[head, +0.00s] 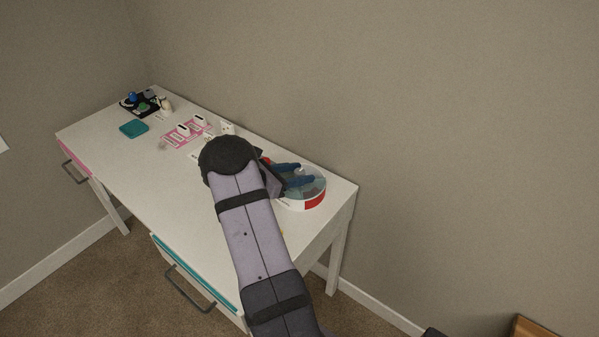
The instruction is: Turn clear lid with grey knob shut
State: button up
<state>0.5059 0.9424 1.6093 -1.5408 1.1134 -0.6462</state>
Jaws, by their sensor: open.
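A round container (315,201) with a white and red side stands near the right end of the white desk. Its top looks greyish and see-through, which fits the clear lid (318,185). I cannot make out the grey knob; my gripper covers much of the top. My gripper (306,173) has blue fingers, spread apart, reaching over the lid from the left. I cannot tell whether the fingers touch the lid or are around the knob. My forearm hides the container's left side.
The white desk (110,158) stands against the wall. Pink and white cards with small white blocks (187,132), a teal square (133,129) and a black tray (137,103) with small items lie farther left. The desk's left front is clear. A teal-edged drawer (195,272) is at the front.

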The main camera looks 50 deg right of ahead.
jog(key=shift+d, duration=0.2)
grip_shut()
jog(key=shift+f, duration=0.1)
jog(key=shift+m+g+b, duration=0.3)
jog(key=shift+m+g, duration=0.1)
jog(key=shift+f+m+g+y+b, duration=0.15)
jog(key=shift+m+g+y+b, duration=0.8)
jog(key=shift+m+g, duration=0.3)
jog(key=shift+m+g+y+b, duration=0.55)
jog(key=shift+m+g+b, duration=0.3)
jog(key=shift+b, duration=0.15)
jog(key=shift+m+g+b, duration=0.3)
jog(key=shift+b, duration=0.05)
jog(key=shift+m+g+y+b, duration=0.3)
jog(key=shift+y+b, duration=0.05)
jog(key=shift+y, duration=0.15)
